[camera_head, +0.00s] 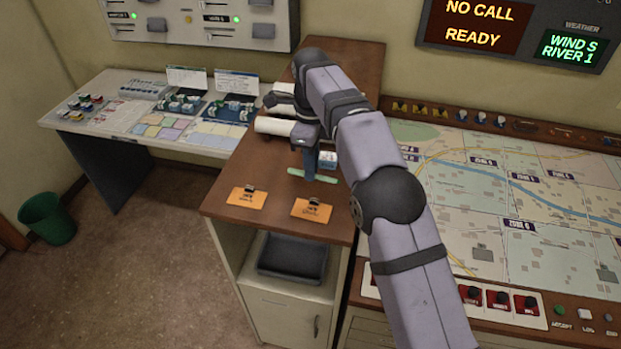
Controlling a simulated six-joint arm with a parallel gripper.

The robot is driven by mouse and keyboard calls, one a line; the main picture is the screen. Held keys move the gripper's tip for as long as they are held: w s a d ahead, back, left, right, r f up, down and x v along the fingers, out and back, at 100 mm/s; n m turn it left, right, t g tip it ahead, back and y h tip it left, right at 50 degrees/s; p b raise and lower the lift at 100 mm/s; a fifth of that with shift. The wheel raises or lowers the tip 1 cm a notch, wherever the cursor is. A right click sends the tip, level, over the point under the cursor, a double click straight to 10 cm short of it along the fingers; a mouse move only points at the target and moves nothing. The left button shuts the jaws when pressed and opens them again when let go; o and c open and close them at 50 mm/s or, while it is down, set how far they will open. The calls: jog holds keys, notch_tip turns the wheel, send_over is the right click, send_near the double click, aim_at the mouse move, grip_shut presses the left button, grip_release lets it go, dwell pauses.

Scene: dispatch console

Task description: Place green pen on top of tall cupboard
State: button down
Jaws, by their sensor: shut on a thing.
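The green pen (326,180) lies crosswise between the fingertips of my gripper (310,176), with both ends sticking out. My gripper points down and is shut on the pen's middle, which the fingers partly hide. The pen is over the brown top of the tall cupboard (232,200), behind the two orange cards. I cannot tell whether the pen touches the top or hangs just above it. My arm covers the right part of the cupboard top.
Two clipped orange cards, left (246,197) and right (312,208), lie near the cupboard's front edge. A small white-and-blue item (327,160) is close to the fingers. A black tray (292,257) sits in the open shelf. The map console (480,165) stands right, a cluttered desk (80,127) left.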

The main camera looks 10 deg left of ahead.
jog(key=shift+f+p, duration=0.3)
jog(key=shift+f, duration=1.7)
jog(key=shift+f, duration=0.1)
jog(key=c, duration=1.8)
grip_release()
jog(key=shift+c, duration=0.2)
jog(key=shift+r, duration=3.9)
